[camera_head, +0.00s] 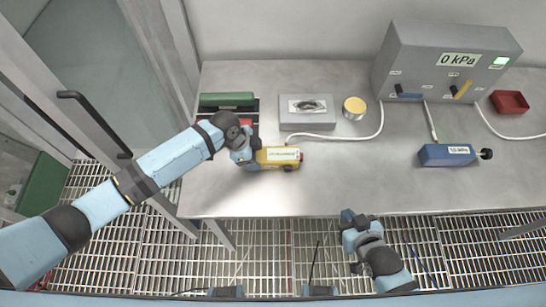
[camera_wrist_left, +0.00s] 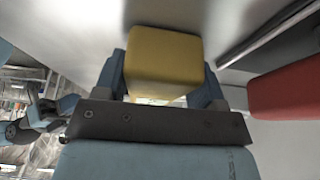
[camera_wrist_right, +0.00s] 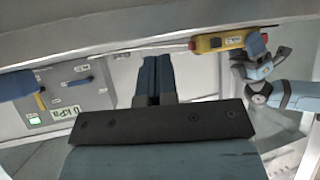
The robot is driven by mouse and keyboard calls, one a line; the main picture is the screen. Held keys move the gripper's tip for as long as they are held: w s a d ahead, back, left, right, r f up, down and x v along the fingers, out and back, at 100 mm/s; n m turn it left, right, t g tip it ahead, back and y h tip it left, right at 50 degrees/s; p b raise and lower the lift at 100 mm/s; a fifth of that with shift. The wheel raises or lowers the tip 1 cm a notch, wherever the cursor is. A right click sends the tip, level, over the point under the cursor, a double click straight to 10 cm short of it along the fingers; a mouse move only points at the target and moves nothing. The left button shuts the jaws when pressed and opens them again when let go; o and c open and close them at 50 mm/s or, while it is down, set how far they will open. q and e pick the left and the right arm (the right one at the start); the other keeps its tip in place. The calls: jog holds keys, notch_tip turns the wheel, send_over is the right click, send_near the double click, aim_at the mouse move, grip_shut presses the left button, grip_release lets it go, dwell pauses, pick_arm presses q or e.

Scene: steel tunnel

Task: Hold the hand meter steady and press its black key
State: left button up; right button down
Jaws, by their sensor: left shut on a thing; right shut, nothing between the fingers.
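In the left wrist view the meter (camera_wrist_left: 163,62) sits between the two fingers. A dark key shows on its front side near the right end in the head view. My right gripper (camera_head: 348,218) is shut and empty, just off the table's front edge, right of the meter. In the right wrist view its fingers (camera_wrist_right: 157,75) are together, and the meter (camera_wrist_right: 221,42) is beyond them.
A grey box (camera_head: 306,122) and a yellow-topped tin (camera_head: 355,107) stand behind the meter. The front middle of the table is clear.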

aim_at(288, 169)
jog(key=shift+a, duration=0.1)
